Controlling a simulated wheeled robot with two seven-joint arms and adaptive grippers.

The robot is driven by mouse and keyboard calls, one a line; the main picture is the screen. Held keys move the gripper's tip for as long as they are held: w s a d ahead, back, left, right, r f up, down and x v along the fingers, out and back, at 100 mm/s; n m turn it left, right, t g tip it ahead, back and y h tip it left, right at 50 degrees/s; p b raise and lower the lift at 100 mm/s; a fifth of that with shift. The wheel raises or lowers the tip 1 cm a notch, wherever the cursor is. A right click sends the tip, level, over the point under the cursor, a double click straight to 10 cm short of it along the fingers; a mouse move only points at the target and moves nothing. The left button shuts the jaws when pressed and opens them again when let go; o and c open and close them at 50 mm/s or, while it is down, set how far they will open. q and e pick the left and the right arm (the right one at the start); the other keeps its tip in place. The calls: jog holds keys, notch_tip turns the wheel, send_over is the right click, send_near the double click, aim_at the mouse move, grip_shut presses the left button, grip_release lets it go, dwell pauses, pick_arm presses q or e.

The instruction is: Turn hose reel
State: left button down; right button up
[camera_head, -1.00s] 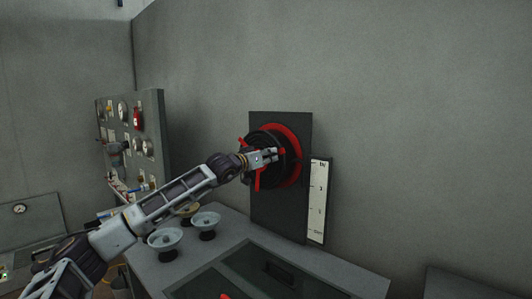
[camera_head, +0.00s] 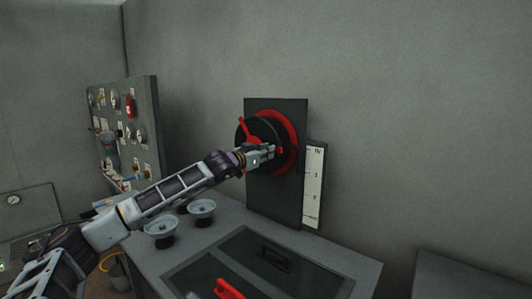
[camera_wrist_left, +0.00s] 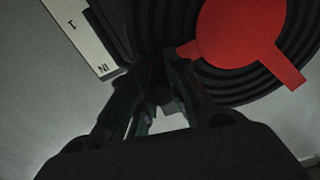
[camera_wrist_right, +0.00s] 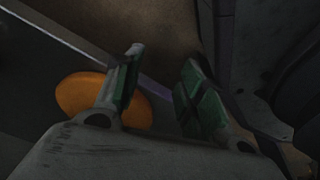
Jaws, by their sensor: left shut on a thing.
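The hose reel (camera_head: 262,130) is a black ribbed drum with a red rim and red spokes on a dark upright panel (camera_head: 260,107). One red spoke (camera_head: 247,128) points up and left in the head view. My left gripper (camera_head: 272,152) is at the reel's lower right front, shut on the reel's handle, mostly hidden by the fingers. In the left wrist view, the red hub (camera_wrist_left: 240,30) is right of the fingertips. My right gripper (camera_wrist_right: 155,85) shows only in its wrist view, with fingers apart and nothing visible between them.
A white scale plate (camera_head: 314,185) stands right of the panel. Pale round handwheels (camera_head: 202,208) rise from the bench (camera_head: 300,255) below my left arm. A gauge panel (camera_head: 140,120) stands at left. An orange disc (camera_wrist_right: 75,95) lies beside my right gripper's left finger.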

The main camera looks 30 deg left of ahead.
pick_arm(q)
jog(key=c, duration=1.5)
grip_release()
jog(key=shift+c, duration=0.2)
jog(key=shift+o, duration=1.1)
jog(key=shift+d, duration=0.1)
jog(key=shift+s+a+f, duration=0.1)
jog(key=shift+s+a, duration=0.25)
jog(key=shift+s, duration=0.8)
jog(key=s, duration=0.7)
jog(key=shift+s+a, duration=0.2)
jog(key=shift+a, duration=0.15)
jog(key=shift+s+r, duration=0.2)
jog(key=shift+s, duration=0.3)
jog(key=shift+s+a+f, duration=0.1)
jog(key=shift+s+a, duration=0.15)
jog(key=shift+s, duration=0.35)
pick_arm(e)
jog(key=shift+d, duration=0.1)
